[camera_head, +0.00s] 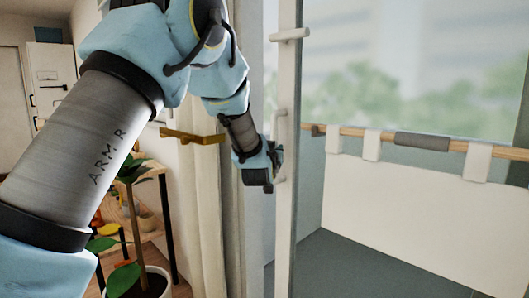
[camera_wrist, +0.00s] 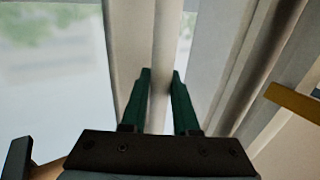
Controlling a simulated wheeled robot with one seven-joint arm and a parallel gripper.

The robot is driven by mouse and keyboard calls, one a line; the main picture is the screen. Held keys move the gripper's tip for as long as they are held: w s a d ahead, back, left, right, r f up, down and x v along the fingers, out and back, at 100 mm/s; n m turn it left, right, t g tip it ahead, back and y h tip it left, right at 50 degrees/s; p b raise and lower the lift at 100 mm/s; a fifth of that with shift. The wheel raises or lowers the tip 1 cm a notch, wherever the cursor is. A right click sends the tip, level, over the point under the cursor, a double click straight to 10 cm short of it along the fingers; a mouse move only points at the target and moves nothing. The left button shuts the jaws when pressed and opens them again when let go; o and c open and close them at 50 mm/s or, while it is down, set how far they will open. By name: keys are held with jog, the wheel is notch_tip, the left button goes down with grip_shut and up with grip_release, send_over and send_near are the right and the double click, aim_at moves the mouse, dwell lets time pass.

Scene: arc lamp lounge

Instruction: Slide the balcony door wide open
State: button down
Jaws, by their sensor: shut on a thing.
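The balcony door's white upright edge (camera_head: 290,225) stands near the middle of the head view. A slim vertical handle bar with a white top mount (camera_head: 290,35) runs along it. My gripper (camera_head: 277,166) is at the bar's lower part, left of the door edge. In the wrist view the two green fingers (camera_wrist: 160,95) stand on either side of the white handle bar (camera_wrist: 164,50) and are shut on it. My arm hides part of the wall and curtain. I cannot tell whether glass or an open gap lies right of the door edge.
The balcony shows on the right, with a wooden rail (camera_head: 350,131), white panels and dark floor. A beige curtain (camera_head: 205,220) hangs left of the door, with a brass-coloured bar (camera_head: 193,136) across it. A potted plant (camera_head: 128,215) and wooden shelf (camera_head: 152,175) stand farther left.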

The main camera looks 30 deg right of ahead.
jog(key=shift+w+r, duration=0.1)
jog(key=shift+w, duration=0.25)
jog(key=c, duration=0.7)
grip_release()
jog(key=shift+a, duration=0.1)
jog(key=b+v, duration=0.2)
jog(key=v, duration=0.9)
